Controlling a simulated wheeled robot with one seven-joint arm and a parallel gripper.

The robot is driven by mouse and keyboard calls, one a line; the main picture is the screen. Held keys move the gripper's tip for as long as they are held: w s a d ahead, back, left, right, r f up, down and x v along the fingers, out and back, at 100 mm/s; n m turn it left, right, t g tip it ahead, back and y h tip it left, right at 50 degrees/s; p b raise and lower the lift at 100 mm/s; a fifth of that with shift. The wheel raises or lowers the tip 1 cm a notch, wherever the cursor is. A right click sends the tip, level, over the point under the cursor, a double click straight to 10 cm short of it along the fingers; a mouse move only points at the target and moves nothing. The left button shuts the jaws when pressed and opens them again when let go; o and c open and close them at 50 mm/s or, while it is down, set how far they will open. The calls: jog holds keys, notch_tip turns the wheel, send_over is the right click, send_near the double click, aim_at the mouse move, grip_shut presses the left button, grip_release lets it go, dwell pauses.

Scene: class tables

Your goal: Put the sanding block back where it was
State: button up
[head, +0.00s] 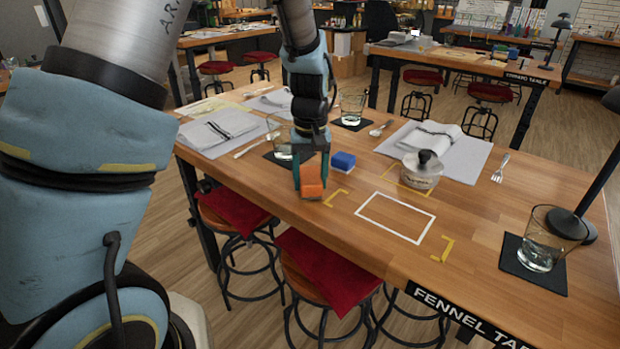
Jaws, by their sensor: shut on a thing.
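My gripper (311,170) points down over the near left part of the wooden table (480,225). It is shut on the orange sanding block (312,187), with a finger on either side of it. The block is close to the tabletop near the table's front edge; I cannot tell whether it touches. A white taped rectangle (362,208) lies on the table to the right, with nothing in it. Yellow corner marks (335,198) lie just right of the block, and another yellow mark (443,250) lies past the rectangle.
A blue block (343,161) sits just behind and right of my gripper. A lidded jar (421,172) stands beyond the rectangle. Glasses on dark coasters (520,268), place mats with napkins (475,153) and a lamp (585,205) stand around. Stools (325,268) are below the front edge.

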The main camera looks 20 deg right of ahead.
aim_at(311, 176)
jog(key=shift+f, duration=0.4)
jog(key=shift+f, duration=0.1)
jog(key=o, duration=1.4)
jog(key=shift+o, duration=0.2)
notch_tip(311, 176, up, 12)
jog(key=b, duration=0.2)
jog(key=s+a+f+n, duration=0.1)
jog(key=a+f, duration=0.1)
jog(key=a, duration=1.3)
jog(key=s+a+f+n+t, duration=0.1)
jog(key=s+a+f, duration=0.1)
jog(key=a, duration=1.3)
jog(key=shift+s+f+t, duration=0.2)
jog(key=shift+f+t, duration=0.1)
jog(key=shift+f, duration=0.55)
